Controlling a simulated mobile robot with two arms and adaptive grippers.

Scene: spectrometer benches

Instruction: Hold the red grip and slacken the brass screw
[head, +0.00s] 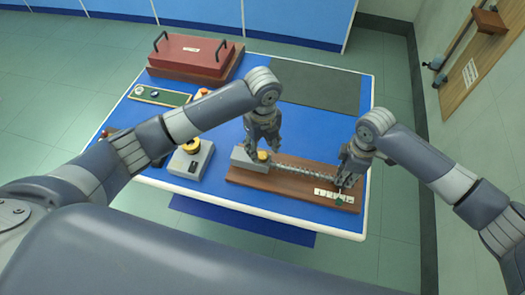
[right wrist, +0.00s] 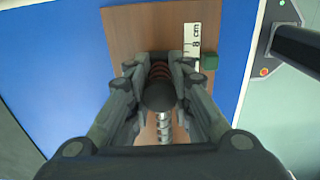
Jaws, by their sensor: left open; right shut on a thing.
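The brass screw (head: 263,156) is a small yellow knob on a grey block (head: 244,161) at the left end of a brown wooden board (head: 275,183). My left gripper (head: 262,150) is open and pointing down at the brass screw; contact cannot be made out. A thin metal rod (head: 305,172) runs from the block to my right gripper (head: 346,184). In the right wrist view my right gripper (right wrist: 160,72) is shut on the ribbed red grip (right wrist: 160,70), with a dark round end on the near side. The grip is hidden in the head view.
A white scale strip (head: 330,195) marked "8 cm" and a green block (right wrist: 209,62) are beside the right gripper.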

